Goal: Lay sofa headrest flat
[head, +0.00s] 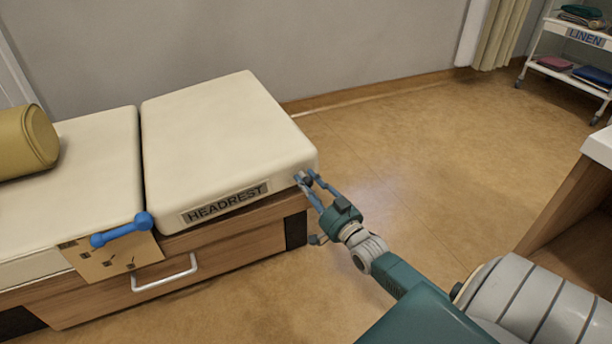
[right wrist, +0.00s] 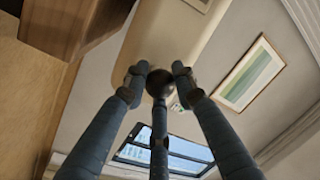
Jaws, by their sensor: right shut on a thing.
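The cream headrest (head: 225,120), labelled HEADREST on its front side, is the right-hand section of the sofa (head: 95,150). It looks nearly level, perhaps slightly raised at its right end. My right gripper (head: 304,180) is at its front right corner. In the right wrist view, my right gripper (right wrist: 158,78) is closed around a dark round knob (right wrist: 160,84) at the headrest's edge; its underside also shows (right wrist: 185,35). My left gripper is not in view.
A mustard bolster (head: 25,142) lies on the sofa at the left. A drawer with a white handle (head: 165,274) is below. A linen trolley (head: 570,60) stands at the back right, and a wooden cabinet (head: 570,205) at the right edge. The floor between is clear.

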